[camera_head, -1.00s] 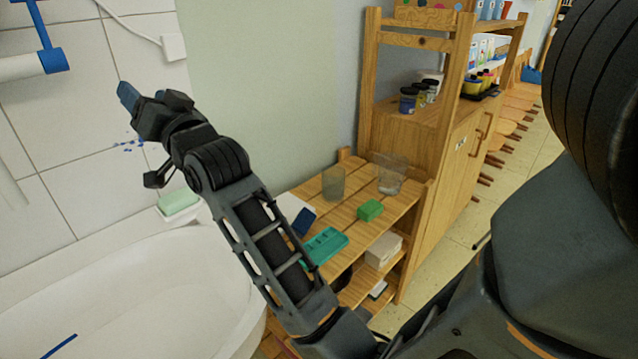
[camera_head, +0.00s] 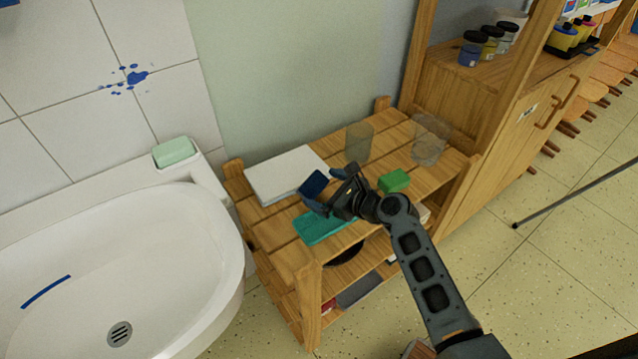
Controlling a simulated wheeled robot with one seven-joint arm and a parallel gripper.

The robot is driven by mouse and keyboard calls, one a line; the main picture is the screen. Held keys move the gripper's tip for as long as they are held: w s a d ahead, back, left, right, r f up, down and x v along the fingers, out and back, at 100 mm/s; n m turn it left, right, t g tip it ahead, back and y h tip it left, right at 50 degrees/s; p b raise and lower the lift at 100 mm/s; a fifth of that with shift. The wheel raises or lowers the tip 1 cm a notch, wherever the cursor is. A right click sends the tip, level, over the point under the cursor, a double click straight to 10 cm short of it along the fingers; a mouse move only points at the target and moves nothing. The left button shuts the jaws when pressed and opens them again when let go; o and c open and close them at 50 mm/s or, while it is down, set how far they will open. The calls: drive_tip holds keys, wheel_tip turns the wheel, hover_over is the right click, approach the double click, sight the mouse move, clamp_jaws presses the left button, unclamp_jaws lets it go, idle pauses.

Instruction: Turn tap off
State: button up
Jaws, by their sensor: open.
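Only a small blue piece (camera_head: 8,3) shows at the top left corner, above the sink; I cannot tell whether it belongs to the tap, and the rest of the tap is out of view. The white sink basin (camera_head: 190,275) fills the lower left, with a drain and a blue streak inside; no running water shows. My gripper (camera_head: 328,188) is open over the wooden shelf, right of the sink and well away from it. A dark blue object (camera_head: 313,183) shows between or behind its fingers; I see no grip on it.
The wooden shelf (camera_head: 270,232) holds a white pad (camera_head: 285,174), a teal tray (camera_head: 322,228), a green block (camera_head: 393,181) and two clear cups. Green soap (camera_head: 174,152) sits at the sink's back corner. A tall cabinet (camera_head: 490,130) stands right.

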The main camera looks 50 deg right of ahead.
sight(313, 183)
drive_tip(key=x, duration=0.5)
drive_tip(key=shift+w+d, duration=0.15)
drive_tip(key=shift+w, duration=0.05)
drive_tip(key=shift+r, duration=0.1)
